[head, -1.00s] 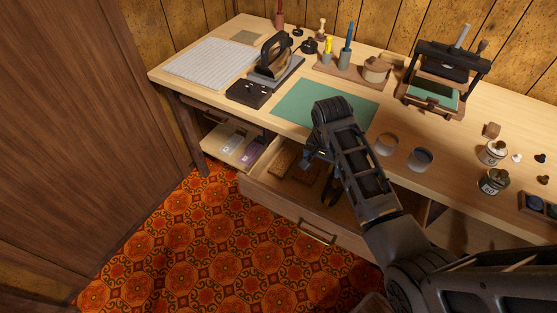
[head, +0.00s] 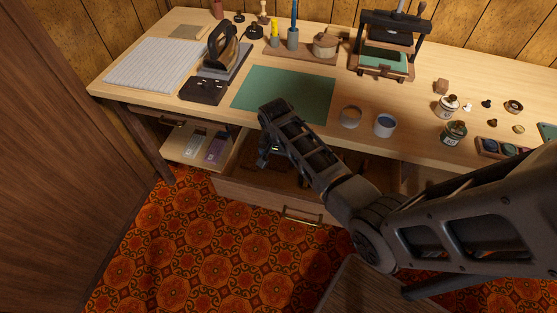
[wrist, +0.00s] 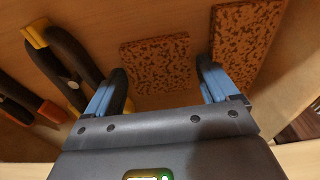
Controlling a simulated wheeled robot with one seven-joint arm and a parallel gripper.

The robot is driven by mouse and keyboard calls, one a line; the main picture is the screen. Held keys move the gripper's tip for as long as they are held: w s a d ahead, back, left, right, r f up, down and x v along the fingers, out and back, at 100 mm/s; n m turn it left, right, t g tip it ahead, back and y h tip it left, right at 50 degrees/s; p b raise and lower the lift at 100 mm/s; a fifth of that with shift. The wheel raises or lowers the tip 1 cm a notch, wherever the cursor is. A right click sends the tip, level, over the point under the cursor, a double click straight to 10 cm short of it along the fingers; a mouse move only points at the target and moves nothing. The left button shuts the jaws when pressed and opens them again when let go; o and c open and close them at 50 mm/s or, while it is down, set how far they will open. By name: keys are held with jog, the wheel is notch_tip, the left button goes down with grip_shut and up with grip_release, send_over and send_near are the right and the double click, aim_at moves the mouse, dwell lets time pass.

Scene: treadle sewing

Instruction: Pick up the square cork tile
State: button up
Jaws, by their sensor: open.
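The square cork tile (wrist: 155,65), speckled brown and orange, lies flat on the pale drawer floor in the wrist view. My gripper (wrist: 163,82) is open, with its blue-sided fingers on the left and right of the tile's near part. Nothing is held, and I cannot tell whether a finger touches the tile. A longer cork piece (wrist: 245,40) lies just right of it, close to the right finger. In the head view my gripper (head: 268,157) reaches down into the open drawer (head: 270,197); my arm hides most of the drawer's contents there.
A black-and-yellow tool (wrist: 62,62) lies left of the left finger in the drawer, with an orange-and-black tool (wrist: 30,105) further left. The tabletop (head: 400,110) overhangs the drawer's back. A green mat (head: 285,92) and two cups (head: 384,125) sit above on it.

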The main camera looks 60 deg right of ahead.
jog(key=shift+f, duration=0.15)
jog(key=c, duration=0.8)
